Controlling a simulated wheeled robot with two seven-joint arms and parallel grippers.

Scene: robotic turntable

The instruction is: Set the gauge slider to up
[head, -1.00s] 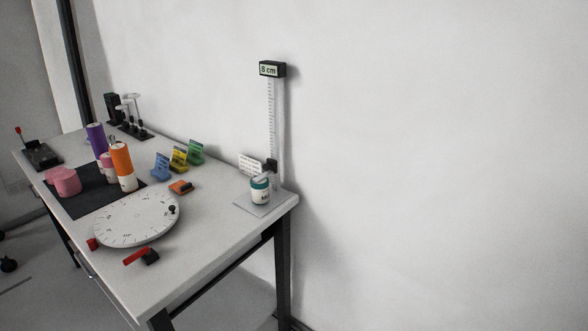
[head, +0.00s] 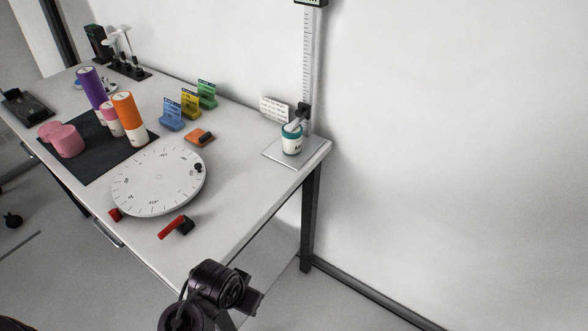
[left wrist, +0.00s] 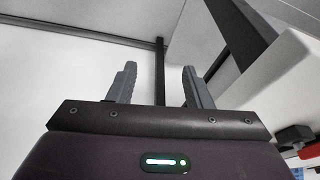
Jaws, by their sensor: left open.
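The gauge is an upright ruled post (head: 309,65) at the table's far right corner, against the wall. Its black slider (head: 302,110) sits low on the post, with its arm just over or on a white jar with a teal lid (head: 291,140); contact is unclear. The display (head: 311,2) at the top is mostly cut off. In the left wrist view my left gripper (left wrist: 158,85) is open, with nothing between its fingers. One of my dark arm links shows at the bottom of the head view, well away from the slider. My right gripper is not in view.
A white round turntable (head: 150,185) and a red-handled lever (head: 174,228) are near the table's front edge. Orange (head: 124,112) and purple (head: 89,88) cylinders stand on a dark mat. Coloured card holders (head: 190,104) line the back. The floor right of the table is clear.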

